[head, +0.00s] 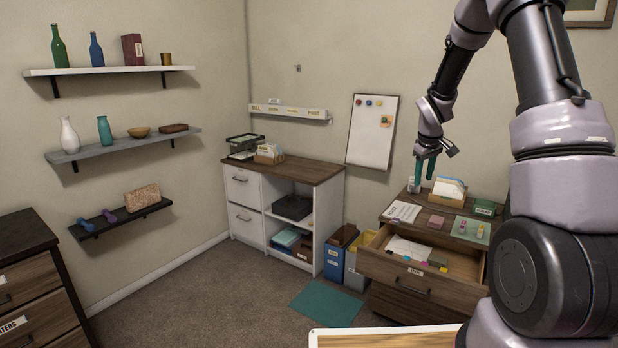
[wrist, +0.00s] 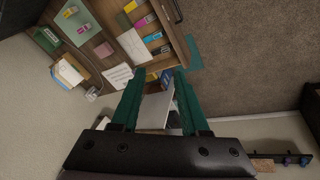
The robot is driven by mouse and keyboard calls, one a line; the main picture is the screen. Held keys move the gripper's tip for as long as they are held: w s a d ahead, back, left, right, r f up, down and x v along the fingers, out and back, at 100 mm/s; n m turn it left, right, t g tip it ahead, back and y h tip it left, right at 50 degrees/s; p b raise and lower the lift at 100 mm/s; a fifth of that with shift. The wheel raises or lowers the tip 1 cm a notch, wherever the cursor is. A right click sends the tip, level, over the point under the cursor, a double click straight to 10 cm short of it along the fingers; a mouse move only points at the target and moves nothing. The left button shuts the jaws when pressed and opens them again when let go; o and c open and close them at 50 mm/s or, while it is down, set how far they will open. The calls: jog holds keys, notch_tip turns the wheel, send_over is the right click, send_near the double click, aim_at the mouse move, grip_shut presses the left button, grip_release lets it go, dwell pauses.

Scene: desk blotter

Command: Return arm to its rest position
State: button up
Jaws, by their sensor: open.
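My arm reaches down from the top right of the head view. My gripper (head: 425,168) has green fingers and hangs above the left back part of the wooden desk drawer unit (head: 385,275). In the wrist view my gripper (wrist: 160,80) shows two green fingers spread apart. Nothing is between them but the distant floor-level furniture behind. No object is held.
The drawer unit's top drawer (head: 410,270) stands open with papers and small colored items inside. On its top are a paper sheet (head: 402,212), an envelope holder (head: 449,190) and a green blotter (head: 470,230). A whiteboard (head: 371,132) hangs behind.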

jog(key=s+a+r+m+t+y, duration=0.1)
jog(key=s+a+r+m, duration=0.1)
jog(key=s+r, duration=0.6)
jog(key=s+a+r+m, duration=0.25)
jog(key=s+r, duration=0.35)
jog(key=r, duration=0.3)
jog(key=s+a+r+m+t+y, duration=0.1)
jog(key=s+a+r+m, duration=0.1)
jog(key=s, duration=0.8)
jog(key=s+a+r+m+t+y, duration=0.1)
jog(key=s+a+r, duration=0.3)
jog(key=s, duration=0.6)
jog(key=shift+s+a+r+m+y, duration=0.15)
jog(key=shift+a+r+m+y, duration=0.25)
jog(key=shift+m, duration=0.25)
